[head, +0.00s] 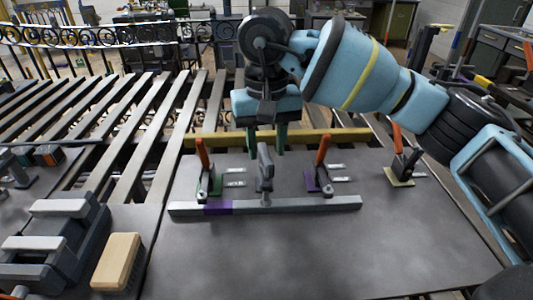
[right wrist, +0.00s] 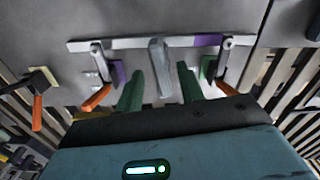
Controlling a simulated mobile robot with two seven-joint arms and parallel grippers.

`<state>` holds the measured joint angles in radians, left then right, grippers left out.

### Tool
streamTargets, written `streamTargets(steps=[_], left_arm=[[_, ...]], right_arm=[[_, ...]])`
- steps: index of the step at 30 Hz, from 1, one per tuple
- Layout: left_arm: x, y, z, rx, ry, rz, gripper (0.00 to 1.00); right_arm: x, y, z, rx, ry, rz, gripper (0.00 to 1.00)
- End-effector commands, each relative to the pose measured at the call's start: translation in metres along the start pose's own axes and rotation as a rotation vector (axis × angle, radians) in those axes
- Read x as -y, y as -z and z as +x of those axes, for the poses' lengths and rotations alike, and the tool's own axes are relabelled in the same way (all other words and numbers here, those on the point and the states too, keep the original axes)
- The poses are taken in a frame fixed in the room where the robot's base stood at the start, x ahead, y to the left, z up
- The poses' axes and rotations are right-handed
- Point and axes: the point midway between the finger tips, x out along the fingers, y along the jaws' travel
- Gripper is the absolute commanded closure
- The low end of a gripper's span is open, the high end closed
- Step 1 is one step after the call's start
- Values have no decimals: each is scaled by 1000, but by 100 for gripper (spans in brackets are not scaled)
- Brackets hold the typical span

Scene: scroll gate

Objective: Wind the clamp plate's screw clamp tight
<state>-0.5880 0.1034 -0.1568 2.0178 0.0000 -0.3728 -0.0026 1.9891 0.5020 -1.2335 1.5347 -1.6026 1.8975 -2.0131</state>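The grey clamp plate (head: 300,245) lies flat, with a flat bar (head: 315,204) with a purple section across it. The grey screw clamp (head: 265,172) stands upright at the bar's middle; it also shows in the right wrist view (right wrist: 160,68). An orange-handled clamp stands on each side, left (head: 204,170) and right (head: 321,165). My right gripper (head: 267,148) points down just behind the screw clamp. Its green fingers are apart and empty; in the right wrist view (right wrist: 160,85) they appear on either side of the screw clamp, without visible contact. My left gripper is not in view.
Another orange-handled clamp (head: 401,165) stands at the right. A yellow bar (head: 318,137) runs behind the clamps. A grey fixture (head: 60,245) and a tan block (head: 118,262) sit at front left. The plate's front is clear.

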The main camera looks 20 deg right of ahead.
Motion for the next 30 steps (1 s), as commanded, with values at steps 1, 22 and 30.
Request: streamTargets(steps=[1, 22, 30], left_arm=[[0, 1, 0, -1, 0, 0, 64], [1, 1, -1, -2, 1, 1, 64], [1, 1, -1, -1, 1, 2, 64]], right_arm=[[0, 0, 7, 1, -1, 1, 62], [0, 0, 27, -1, 0, 0, 84], [0, 0, 26, -1, 1, 2, 100]])
